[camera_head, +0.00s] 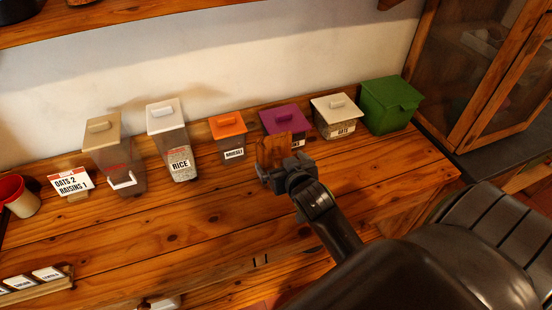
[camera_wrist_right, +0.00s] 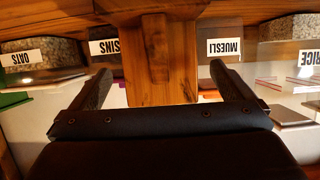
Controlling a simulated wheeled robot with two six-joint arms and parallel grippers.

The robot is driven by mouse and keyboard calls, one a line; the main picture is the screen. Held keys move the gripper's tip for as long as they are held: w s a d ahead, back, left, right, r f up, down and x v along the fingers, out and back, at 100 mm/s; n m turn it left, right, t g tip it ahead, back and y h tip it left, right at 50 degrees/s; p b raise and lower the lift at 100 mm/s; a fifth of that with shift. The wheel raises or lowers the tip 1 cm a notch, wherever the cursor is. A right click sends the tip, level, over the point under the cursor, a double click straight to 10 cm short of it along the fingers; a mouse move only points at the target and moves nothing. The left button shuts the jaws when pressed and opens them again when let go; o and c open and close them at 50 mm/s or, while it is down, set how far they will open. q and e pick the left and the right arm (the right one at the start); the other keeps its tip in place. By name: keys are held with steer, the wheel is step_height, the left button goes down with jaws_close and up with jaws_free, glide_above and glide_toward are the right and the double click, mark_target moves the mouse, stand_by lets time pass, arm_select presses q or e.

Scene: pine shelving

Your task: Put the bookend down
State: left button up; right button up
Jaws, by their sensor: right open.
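The wooden bookend (camera_head: 271,150) stands upright on the pine top, in front of the purple-lidded container. In the right wrist view the bookend (camera_wrist_right: 160,75) shows between my two fingers, with a visible gap on either side. My right gripper (camera_head: 284,172) is open around the bookend; its fingers also show in the right wrist view (camera_wrist_right: 168,88). The bookend's lower part is hidden behind the gripper in the head view. My left gripper is not in view.
A purple-lidded container (camera_head: 285,118) is close behind the bookend. The muesli container (camera_head: 230,138) is to its left, the oats container (camera_head: 337,116) and green bin (camera_head: 390,104) to its right. The rice container (camera_head: 171,140) stands further left. The front middle of the pine top (camera_head: 190,225) is clear.

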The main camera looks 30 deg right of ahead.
mark_target(277, 157)
steer(key=shift+p+x, duration=0.7)
steer(key=shift+x, duration=1.85)
steer(key=shift+r, duration=0.1)
steer(key=c, duration=1.1)
steer(key=shift+c, duration=0.2)
step_height(277, 157, up, 18)
